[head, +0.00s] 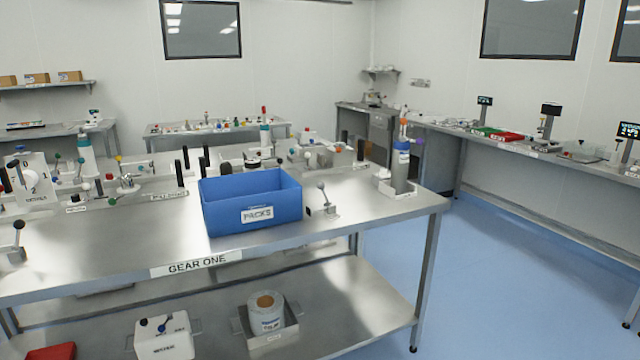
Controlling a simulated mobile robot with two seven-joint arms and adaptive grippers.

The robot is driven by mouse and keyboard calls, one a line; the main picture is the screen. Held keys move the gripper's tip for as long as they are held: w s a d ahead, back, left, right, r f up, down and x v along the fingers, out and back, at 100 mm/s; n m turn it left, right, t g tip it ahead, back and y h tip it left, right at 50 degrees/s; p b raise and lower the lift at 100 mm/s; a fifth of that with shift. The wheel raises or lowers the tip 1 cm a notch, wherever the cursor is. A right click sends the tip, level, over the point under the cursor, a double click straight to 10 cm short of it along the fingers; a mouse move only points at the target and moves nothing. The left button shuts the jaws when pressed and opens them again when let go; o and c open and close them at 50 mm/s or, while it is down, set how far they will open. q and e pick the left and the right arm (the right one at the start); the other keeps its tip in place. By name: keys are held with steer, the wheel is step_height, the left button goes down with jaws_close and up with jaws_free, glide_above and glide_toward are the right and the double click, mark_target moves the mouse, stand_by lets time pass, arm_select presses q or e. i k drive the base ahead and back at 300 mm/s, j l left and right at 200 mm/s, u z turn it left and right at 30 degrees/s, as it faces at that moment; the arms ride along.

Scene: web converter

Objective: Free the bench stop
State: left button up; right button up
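No part is clearly labelled as the bench stop, so I cannot tell which one it is. On the steel bench (110,250) marked GEAR ONE, a small metal fixture with a ball-topped lever (324,200) stands just right of the blue PACKS bin (250,204). Its lever leans up and to the left. A similar ball-topped lever (18,236) stands at the bench's left edge. A white dial box (30,182) with numbers stands at the back left. Neither of my grippers is in view.
Several knobs and black posts line the back. The lower shelf (350,300) holds a white roll in a tray (270,338) and a white box (163,337). The blue floor (520,270) at right is clear.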

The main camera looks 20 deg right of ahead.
mark_target(321, 185)
steer(key=i+j, duration=0.1)
steer(key=i, duration=0.3)
steer(key=i+j+z, duration=0.1)
steer(key=i, duration=0.3)
steer(key=i+j, duration=0.2)
steer(key=i, duration=0.15)
